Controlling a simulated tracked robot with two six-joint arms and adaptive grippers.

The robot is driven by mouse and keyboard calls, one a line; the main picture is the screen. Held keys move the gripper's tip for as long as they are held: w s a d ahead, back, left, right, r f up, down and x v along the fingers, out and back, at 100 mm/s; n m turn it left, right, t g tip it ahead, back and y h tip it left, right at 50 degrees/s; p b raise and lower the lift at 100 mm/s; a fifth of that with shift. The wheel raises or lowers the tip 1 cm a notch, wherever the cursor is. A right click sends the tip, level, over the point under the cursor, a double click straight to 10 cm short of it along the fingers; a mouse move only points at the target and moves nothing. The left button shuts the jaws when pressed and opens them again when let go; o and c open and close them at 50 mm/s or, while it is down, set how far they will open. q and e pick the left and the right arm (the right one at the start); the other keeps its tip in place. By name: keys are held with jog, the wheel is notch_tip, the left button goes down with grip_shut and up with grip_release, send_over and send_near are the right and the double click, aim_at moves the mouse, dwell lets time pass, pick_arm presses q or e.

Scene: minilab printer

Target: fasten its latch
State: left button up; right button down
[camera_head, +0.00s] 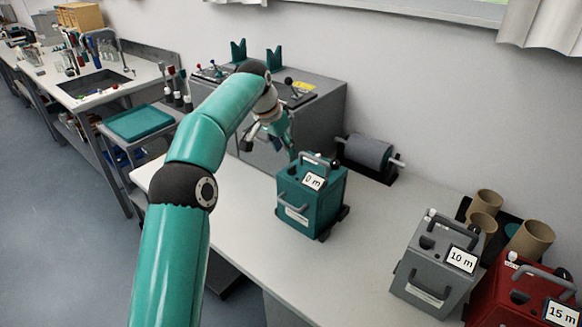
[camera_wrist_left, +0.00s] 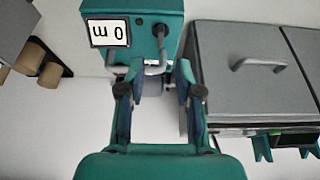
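The teal box (camera_head: 297,197) labelled "0 m" stands upright on the bench, with a grey handle on its top and one on its front. In the left wrist view the teal box (camera_wrist_left: 172,12) is at the top, its label upside down, with a grey handle or lever (camera_wrist_left: 161,42) beside it. My left gripper (camera_head: 286,146) is just above and behind the box's top in the head view. In the left wrist view my left gripper (camera_wrist_left: 160,72) has its fingers apart, close to the box; contact cannot be told. I cannot clearly make out the latch. My right gripper is not in view.
A grey machine (camera_head: 318,112) stands behind the box, with a grey roller (camera_head: 368,151) to its right. A grey box (camera_head: 433,268) labelled "10 m" and a red box (camera_head: 497,295) labelled "15 m" stand at right, near brown tubes (camera_head: 530,240). Bench between boxes is clear.

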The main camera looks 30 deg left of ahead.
aim_at(291, 167)
pick_arm(q)
jog(key=x, duration=0.8)
jog(key=shift+f, duration=0.2)
grip_shut()
